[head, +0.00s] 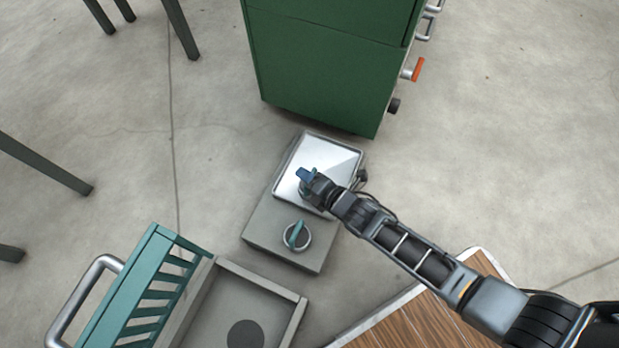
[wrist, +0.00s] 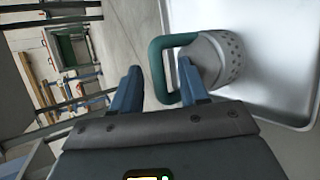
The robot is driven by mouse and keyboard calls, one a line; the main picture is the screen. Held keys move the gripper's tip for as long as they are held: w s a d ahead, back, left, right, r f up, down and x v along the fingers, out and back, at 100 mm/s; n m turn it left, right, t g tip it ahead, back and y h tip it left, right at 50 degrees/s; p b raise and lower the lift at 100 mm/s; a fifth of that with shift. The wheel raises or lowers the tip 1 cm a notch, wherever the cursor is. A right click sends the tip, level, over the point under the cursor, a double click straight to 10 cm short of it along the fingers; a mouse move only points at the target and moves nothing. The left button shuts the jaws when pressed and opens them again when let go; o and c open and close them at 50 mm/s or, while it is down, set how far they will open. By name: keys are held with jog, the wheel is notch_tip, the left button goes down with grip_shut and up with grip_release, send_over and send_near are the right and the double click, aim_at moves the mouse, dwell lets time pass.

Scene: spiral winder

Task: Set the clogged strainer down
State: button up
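A grey perforated strainer (wrist: 222,60) with a dark green loop handle (wrist: 158,72) shows in the wrist view, at the edge of a shiny metal tray (wrist: 260,105). The same tray (head: 345,155) lies on a grey block in the head view, where my arm mostly hides this strainer. My gripper (wrist: 160,72) is open, with the handle's bar between its fingers and gaps visible on both sides. In the head view my gripper (head: 306,174) is over the tray. A second round piece with a teal handle (head: 295,236) sits on the block's bare front part. Clogging cannot be told.
A green cabinet (head: 325,60) stands behind the tray. A grey bin (head: 285,295) with a teal slatted side (head: 150,295) is at the lower left. A wooden-topped surface (head: 415,325) is at the lower right. Open floor lies left and right.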

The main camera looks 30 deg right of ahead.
jog(key=shift+r, duration=0.15)
jog(key=shift+s+r, duration=0.15)
jog(key=p+v, duration=0.5)
jog(key=v, duration=0.6)
jog(key=shift+s, duration=0.25)
jog(key=shift+s+d+r, duration=0.1)
jog(key=shift+r, duration=0.05)
jog(key=s+d+r+m+t, duration=0.2)
jog(key=s+d+r+m, duration=0.1)
jog(key=s+r+m, duration=0.95)
jog(key=s+r+m+h, duration=0.1)
jog(key=s+r+m, duration=0.3)
jog(key=r, duration=0.7)
jog(key=s+a+r+m+t+h, duration=0.1)
jog(key=s+r+m, duration=0.3)
jog(key=r, duration=0.6)
jog(key=shift+s+a+r+m, duration=0.35)
jog(key=shift+s+m, duration=0.05)
jog(key=shift+m, duration=0.75)
